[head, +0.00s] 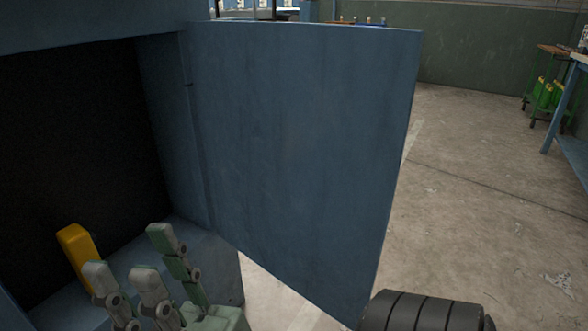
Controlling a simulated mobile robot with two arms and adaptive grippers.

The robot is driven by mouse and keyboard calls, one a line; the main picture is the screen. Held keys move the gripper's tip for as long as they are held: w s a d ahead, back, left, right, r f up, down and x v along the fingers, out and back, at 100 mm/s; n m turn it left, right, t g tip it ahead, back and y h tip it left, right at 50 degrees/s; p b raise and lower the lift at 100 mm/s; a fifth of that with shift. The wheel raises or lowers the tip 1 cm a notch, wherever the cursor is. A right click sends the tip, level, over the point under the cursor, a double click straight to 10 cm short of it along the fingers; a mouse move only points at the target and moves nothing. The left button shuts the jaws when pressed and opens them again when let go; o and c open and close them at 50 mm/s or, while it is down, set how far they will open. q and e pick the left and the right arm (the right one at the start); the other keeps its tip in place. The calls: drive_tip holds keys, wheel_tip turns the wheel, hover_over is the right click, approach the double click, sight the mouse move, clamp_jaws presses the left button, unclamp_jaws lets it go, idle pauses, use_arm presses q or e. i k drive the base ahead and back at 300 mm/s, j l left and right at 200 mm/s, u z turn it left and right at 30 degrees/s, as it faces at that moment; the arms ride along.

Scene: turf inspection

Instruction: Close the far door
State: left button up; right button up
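The far door (295,140) is a flat blue panel that stands wide open. It is hinged to the right side of a blue cabinet (165,120) and reaches out to the right. The cabinet's dark inside shows at the left. My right gripper (132,256) is at the lower left, in front of the cabinet opening. My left gripper is not in view.
Concrete floor (470,200) is open right of the door.

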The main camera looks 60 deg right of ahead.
sight(304, 126)
drive_tip(key=k+l, duration=0.45)
drive_tip(key=l, duration=0.25)
drive_tip(key=k+l, duration=0.25)
drive_tip(key=i+l, duration=0.1)
drive_tip(key=l, duration=0.9)
drive_tip(key=i+l, duration=0.15)
drive_tip(key=l, duration=0.4)
drive_tip(key=u, duration=0.05)
